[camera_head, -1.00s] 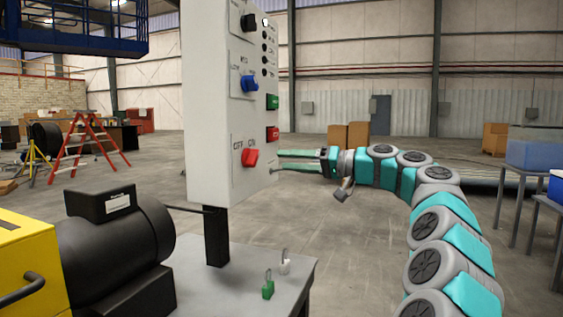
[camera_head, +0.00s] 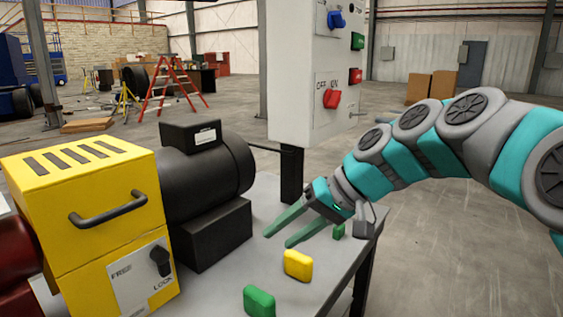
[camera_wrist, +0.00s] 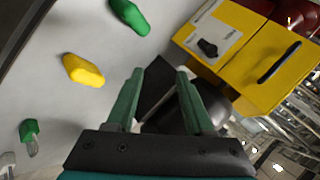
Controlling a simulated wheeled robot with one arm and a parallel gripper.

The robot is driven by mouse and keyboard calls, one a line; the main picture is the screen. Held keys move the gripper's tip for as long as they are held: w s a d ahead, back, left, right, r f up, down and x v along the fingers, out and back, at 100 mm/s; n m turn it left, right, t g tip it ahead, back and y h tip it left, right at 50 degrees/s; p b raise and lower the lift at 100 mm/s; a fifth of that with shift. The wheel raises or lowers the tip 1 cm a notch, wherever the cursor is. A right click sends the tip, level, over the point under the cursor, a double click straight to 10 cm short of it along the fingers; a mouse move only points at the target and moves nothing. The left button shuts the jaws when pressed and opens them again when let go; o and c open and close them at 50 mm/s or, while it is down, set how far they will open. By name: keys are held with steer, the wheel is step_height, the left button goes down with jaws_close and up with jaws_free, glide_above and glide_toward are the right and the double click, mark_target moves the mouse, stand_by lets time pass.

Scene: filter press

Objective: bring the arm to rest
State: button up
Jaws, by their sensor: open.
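My gripper (camera_head: 277,240) is open and empty, its two green fingers pointing down-left over the grey table (camera_head: 222,262). In the wrist view the fingers (camera_wrist: 160,72) stand apart with nothing held between them, and the dark motor shows behind them. My teal and grey arm reaches in from the right, bent over the table's right edge.
A yellow housing (camera_head: 90,190) with a FREE/LOCK knob (camera_head: 160,261) and a black motor (camera_head: 205,170) stand left of my gripper. A yellow block (camera_head: 297,264), a green block (camera_head: 258,301) and a green padlock (camera_wrist: 29,130) are on the table. Open floor lies right.

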steer(key=s+d+f+m+g+h, duration=0.1)
steer(key=s+d+f+h, duration=0.3)
steer(key=s+d+f, duration=0.3)
steer(key=s+d+f+m+g+h, duration=0.1)
steer(key=s+d+f+h, duration=0.3)
steer(key=s+f, duration=0.9)
steer(key=s+d+g, duration=0.1)
steer(key=s+d, duration=0.2)
steer(key=s, duration=0.3)
steer(key=shift+s+f+g+h, duration=0.2)
steer(key=shift+s+g+h, duration=0.1)
steer(key=shift+h, duration=0.1)
steer(key=shift+w, duration=0.1)
